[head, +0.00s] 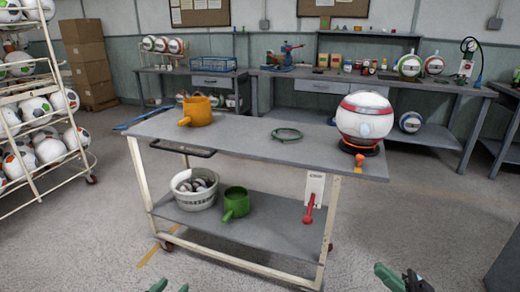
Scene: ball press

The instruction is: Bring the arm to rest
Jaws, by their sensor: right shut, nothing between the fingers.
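My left gripper (168,287) shows only as green tips at the bottom edge, left of centre; most of it is cut off, so its jaws cannot be judged. My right gripper (403,280) shows at the bottom edge, right of centre, green and dark. It is shut and empty, apart from the cart and touching nothing in view. No other part of either arm is clear in the head view.
A grey cart (240,142) stands ahead. On it are an orange pot (198,112), a green ring (287,134) and a white-red ball (366,117) on a base. Its lower shelf holds a white bucket (195,205) and green pot (235,203). A ball rack (40,75) stands left.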

